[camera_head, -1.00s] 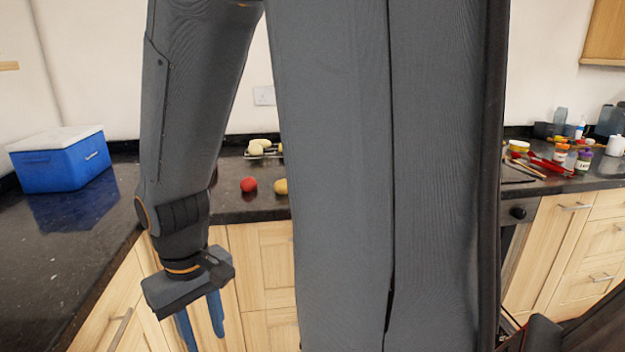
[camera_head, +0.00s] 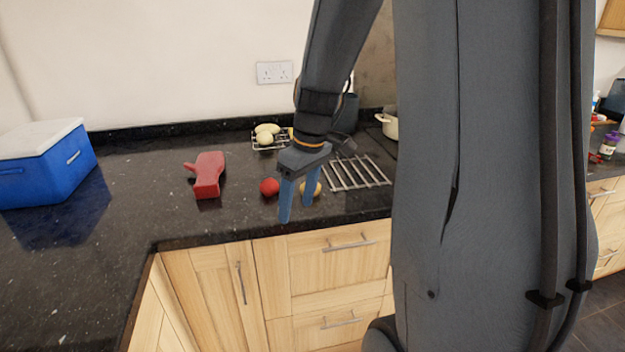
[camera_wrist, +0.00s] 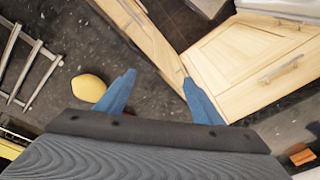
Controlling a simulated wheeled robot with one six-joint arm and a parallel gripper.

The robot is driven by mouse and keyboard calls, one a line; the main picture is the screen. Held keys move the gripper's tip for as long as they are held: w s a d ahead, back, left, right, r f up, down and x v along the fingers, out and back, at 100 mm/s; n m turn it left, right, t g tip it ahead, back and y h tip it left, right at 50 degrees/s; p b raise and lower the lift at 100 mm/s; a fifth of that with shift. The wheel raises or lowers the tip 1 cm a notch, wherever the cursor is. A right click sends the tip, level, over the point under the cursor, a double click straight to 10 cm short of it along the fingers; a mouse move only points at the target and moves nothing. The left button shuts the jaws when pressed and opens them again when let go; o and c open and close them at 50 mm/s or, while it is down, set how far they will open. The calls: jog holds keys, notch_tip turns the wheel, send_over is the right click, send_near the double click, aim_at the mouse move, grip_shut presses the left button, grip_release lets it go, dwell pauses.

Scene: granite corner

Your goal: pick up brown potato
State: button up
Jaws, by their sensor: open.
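The brown potato (camera_head: 313,190), yellowish tan, lies on the dark granite counter (camera_head: 240,222) near its front edge. In the head view it is partly hidden behind my gripper (camera_head: 296,213). My gripper is open and empty, with its blue fingers pointing down near the counter's front edge. In the wrist view the potato (camera_wrist: 86,88) lies left of the left finger, outside the gap between the fingers (camera_wrist: 159,78). Counter edge and cabinet show between and beyond the fingers. I see no contact with the potato.
A red round fruit or vegetable (camera_head: 269,187) lies just left of the potato. A metal rack (camera_head: 345,178) lies to its right. The counter's left-middle is clear.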

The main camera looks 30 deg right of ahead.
jog(key=w+d+r+n+t+y+p, duration=0.1)
jog(key=w+d+r+n, duration=0.25)
jog(key=d, duration=0.25)
jog(key=w+d+r+n+y+p, duration=0.1)
jog(key=w+d+r+n, duration=0.1)
jog(key=w+d, duration=0.35)
jog(key=shift+t, duration=0.3)
jog(key=shift+s+d+f+p+x, duration=0.1)
jog(key=shift+s+p+x, duration=0.25)
jog(key=shift+x, duration=0.95)
jog(key=shift+s+d+f+p+x, duration=0.15)
jog(key=shift+p+x, duration=0.25)
jog(key=shift+x, duration=0.9)
jog(key=shift+s+a+p+x, duration=0.1)
jog(key=shift+s+p+x, duration=0.25)
jog(key=shift+x, duration=1)
jog(key=shift+c, duration=0.4)
jog(key=shift+w, duration=0.1)
jog(key=c, duration=1.1)
